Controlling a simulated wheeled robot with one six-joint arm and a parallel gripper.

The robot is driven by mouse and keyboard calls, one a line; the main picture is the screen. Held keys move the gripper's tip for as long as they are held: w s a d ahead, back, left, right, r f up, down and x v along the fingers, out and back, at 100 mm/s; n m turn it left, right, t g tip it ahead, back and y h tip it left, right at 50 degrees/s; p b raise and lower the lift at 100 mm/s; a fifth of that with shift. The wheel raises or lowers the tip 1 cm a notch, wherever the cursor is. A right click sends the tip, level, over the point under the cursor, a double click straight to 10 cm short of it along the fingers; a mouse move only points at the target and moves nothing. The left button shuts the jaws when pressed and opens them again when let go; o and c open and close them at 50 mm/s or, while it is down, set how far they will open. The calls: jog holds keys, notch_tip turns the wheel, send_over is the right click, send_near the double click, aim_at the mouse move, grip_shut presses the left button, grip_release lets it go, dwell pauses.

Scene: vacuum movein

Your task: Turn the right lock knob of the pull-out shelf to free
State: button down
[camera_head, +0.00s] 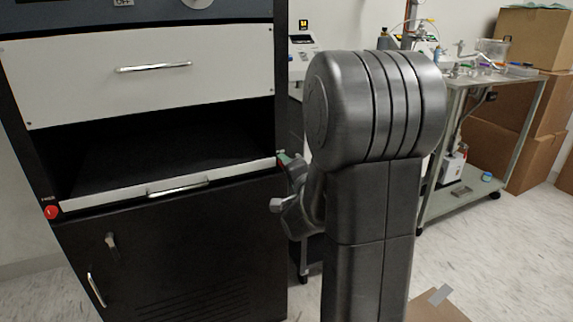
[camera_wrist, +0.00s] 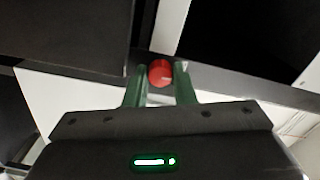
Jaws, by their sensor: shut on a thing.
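The pull-out shelf (camera_head: 170,187) with its light front edge and silver handle sits in the open bay of the black cabinet. The left lock knob (camera_head: 51,212), red, is on the cabinet's left post. The right lock knob, a red round knob (camera_wrist: 160,73), shows in the wrist view between the green fingers of my gripper (camera_wrist: 161,76). The fingers are shut on it, one at each side. A pale mark shows on its face. In the head view my arm and the gripper (camera_head: 284,160) are at the cabinet's right post, and the right knob is mostly hidden there.
A white drawer (camera_head: 150,75) with a handle is above the shelf bay. A black lower door (camera_head: 190,255) is below it. A grey cart (camera_head: 470,140) with lab items and cardboard boxes (camera_head: 535,95) stand at the right. A flat cardboard piece (camera_head: 440,303) lies on the floor.

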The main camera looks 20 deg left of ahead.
jog(key=shift+m, duration=0.6)
jog(key=c, duration=1.2)
grip_release()
jog(key=shift+s+d, duration=0.1)
jog(key=shift+d, duration=0.05)
jog(key=p+v, duration=0.2)
jog(key=v, duration=1.1)
jog(key=shift+s+d, duration=0.15)
jog(key=shift+s, duration=0.05)
